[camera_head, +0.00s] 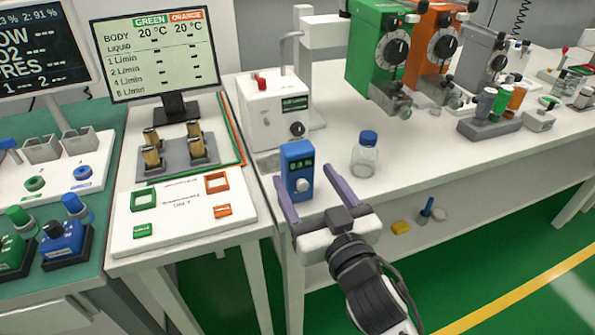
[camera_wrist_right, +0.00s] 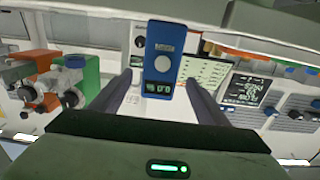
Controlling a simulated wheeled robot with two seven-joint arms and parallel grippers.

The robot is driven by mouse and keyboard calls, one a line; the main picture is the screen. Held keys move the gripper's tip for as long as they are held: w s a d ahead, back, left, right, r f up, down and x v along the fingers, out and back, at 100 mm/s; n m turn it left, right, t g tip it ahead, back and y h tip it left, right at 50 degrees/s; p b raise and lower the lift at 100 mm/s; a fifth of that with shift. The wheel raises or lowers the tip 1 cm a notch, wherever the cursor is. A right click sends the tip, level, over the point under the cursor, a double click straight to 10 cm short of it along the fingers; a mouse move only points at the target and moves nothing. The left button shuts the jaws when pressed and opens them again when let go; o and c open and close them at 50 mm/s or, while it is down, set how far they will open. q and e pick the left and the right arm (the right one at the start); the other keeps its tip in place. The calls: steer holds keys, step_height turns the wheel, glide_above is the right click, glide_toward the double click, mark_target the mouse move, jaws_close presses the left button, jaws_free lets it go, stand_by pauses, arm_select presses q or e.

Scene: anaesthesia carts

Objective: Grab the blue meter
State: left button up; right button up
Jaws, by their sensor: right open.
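The blue meter (camera_head: 297,168) stands upright near the front edge of the white table, with a small dark display and a pale knob. My right gripper (camera_head: 309,187) is open, its two purple fingers reaching toward the meter, one on each side of it. In the right wrist view the meter (camera_wrist_right: 161,60) appears between the two dark fingers of the gripper (camera_wrist_right: 160,88), with gaps on both sides. The fingers do not appear to touch it. My left gripper is not in view.
A jar with a blue lid (camera_head: 365,157) stands close to the right of the meter. A white box (camera_head: 277,115) with a red cap and black knob stands behind. A white board (camera_head: 180,215) with coloured squares lies on the left table. Green and orange vaporizers (camera_head: 378,50) stand farther back.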

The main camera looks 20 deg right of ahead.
mark_target(301, 171)
steer(key=shift+w+a, duration=0.1)
steer(key=shift+w, duration=2.65)
steer(key=c, duration=1.3)
steer(key=shift+r, duration=0.1)
steer(key=shift+c, duration=0.6)
